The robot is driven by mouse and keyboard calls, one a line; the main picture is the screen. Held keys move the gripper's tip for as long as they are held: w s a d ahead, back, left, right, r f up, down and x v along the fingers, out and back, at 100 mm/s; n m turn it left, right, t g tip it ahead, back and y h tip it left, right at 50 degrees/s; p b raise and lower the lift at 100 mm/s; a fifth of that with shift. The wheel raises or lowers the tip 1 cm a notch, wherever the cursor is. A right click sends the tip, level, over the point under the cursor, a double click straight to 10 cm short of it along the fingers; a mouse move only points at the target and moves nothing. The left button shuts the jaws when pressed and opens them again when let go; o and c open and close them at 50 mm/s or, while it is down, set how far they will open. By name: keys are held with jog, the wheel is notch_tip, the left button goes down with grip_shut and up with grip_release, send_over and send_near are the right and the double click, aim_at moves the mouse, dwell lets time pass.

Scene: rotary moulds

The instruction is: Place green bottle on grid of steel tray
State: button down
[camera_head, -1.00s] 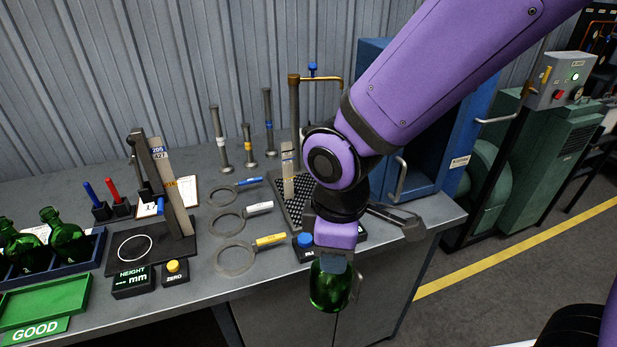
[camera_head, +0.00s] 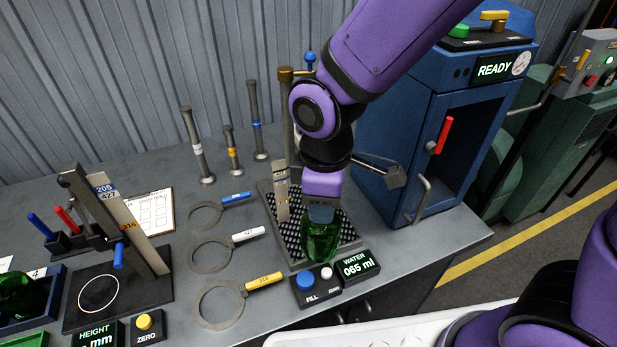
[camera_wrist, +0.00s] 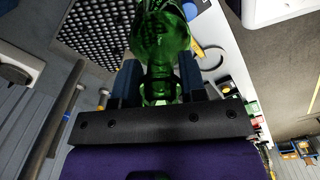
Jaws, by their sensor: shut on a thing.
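The green bottle (camera_head: 321,240) is held in my gripper (camera_head: 321,207), which is shut on its upper part. In the head view the bottle hangs in front of the steel tray's dark grid (camera_head: 287,222), near its front part; I cannot tell whether its base touches the grid. In the wrist view the bottle (camera_wrist: 163,35) sits between the two fingers of my gripper (camera_wrist: 160,85), and the grid (camera_wrist: 95,38) lies to its upper left. The tray's rim (camera_head: 349,246) shows to the bottle's right.
A fill box (camera_head: 316,286) with a blue button and a water display reading 065 ml (camera_head: 357,266) stand just in front of the tray. A vertical pipe (camera_head: 287,115) rises behind it. Ring gauges (camera_head: 211,255) lie left. A blue cabinet (camera_head: 455,130) stands right.

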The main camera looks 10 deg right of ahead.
jog(key=w+f, duration=0.2)
jog(key=w, duration=0.4)
jog(key=w+f, duration=0.2)
jog(key=w, duration=0.5)
jog(key=shift+a+f, duration=0.35)
jog(key=shift+a, duration=0.05)
jog(key=shift+f, duration=0.1)
jog(key=c, duration=0.7)
grip_release()
notch_tip(320, 180, up, 12)
jog(key=shift+r, duration=0.1)
